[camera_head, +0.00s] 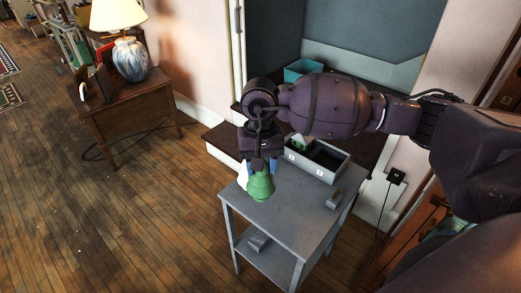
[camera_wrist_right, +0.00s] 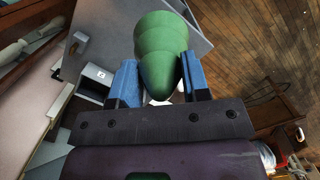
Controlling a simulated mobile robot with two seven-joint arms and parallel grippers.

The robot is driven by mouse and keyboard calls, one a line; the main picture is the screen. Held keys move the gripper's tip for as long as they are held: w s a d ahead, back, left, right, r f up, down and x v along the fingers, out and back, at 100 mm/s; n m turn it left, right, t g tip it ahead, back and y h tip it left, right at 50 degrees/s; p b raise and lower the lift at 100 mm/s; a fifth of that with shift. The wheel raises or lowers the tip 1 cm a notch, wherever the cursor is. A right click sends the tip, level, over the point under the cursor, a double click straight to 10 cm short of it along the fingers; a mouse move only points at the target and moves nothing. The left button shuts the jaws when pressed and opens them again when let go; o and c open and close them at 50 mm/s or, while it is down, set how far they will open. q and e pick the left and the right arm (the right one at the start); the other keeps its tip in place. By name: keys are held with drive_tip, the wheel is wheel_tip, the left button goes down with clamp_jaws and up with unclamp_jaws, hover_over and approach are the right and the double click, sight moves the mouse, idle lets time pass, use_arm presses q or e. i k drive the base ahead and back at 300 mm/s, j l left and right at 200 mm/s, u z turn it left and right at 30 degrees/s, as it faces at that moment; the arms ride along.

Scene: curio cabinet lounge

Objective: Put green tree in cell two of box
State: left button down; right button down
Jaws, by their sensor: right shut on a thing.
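The green tree (camera_head: 260,187), stacked in tapering tiers, is in my right gripper (camera_head: 262,165), above the front left part of the grey table (camera_head: 285,212). In the right wrist view the tree (camera_wrist_right: 160,45) sits between the blue fingers of my right gripper (camera_wrist_right: 160,76), which are shut on it. The grey box (camera_head: 328,173) stands on the table, right of and behind the tree. Its front has small white labels too small to read. A small green thing (camera_head: 301,143) shows in its left cell; a right cell looks dark and empty. My left gripper is out of view.
A white object (camera_head: 243,176) stands beside the tree, partly hidden. A small grey block (camera_head: 333,199) lies on the table's right side. A teal bin (camera_head: 303,70) is behind my arm. A wooden side table (camera_head: 125,105) with a lamp stands left. The table's front middle is clear.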

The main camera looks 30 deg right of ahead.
sight(327, 167)
drive_tip(key=i+j+z, duration=0.1)
drive_tip(key=z, duration=0.25)
drive_tip(key=i+j+z, duration=0.2)
drive_tip(key=z, duration=0.15)
drive_tip(key=i+j+z, duration=0.15)
drive_tip(key=z, duration=0.25)
